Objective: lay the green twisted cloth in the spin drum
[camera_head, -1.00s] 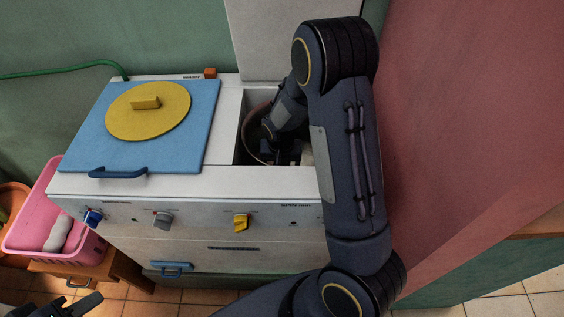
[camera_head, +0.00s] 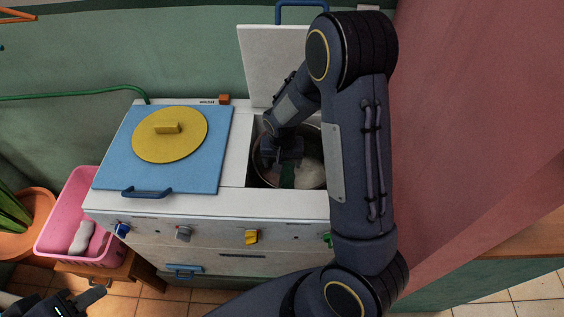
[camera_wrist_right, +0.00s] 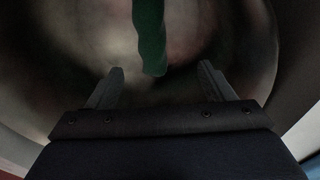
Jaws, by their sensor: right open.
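The green twisted cloth (camera_wrist_right: 151,35) shows in the right wrist view as a strip hanging from the top, its lower end near the gap between my fingers. In the head view a small piece of the cloth (camera_head: 288,176) shows inside the spin drum (camera_head: 262,175), below my right gripper. My right gripper (camera_wrist_right: 161,70) is open inside the drum, its fingers apart on either side of the cloth's end. Whether the cloth touches the drum floor is unclear. My left gripper (camera_head: 82,298) is low at the left edge, away from the machine, its jaws unclear.
The drum's white lid (camera_head: 270,60) stands raised behind the opening. A blue lid (camera_head: 115,165) with a yellow disc (camera_head: 170,135) covers the machine's left side. A pink basket (camera_head: 62,238) holding a whitish item (camera_head: 81,237) stands left. A red wall (camera_head: 460,120) rises close to my right arm.

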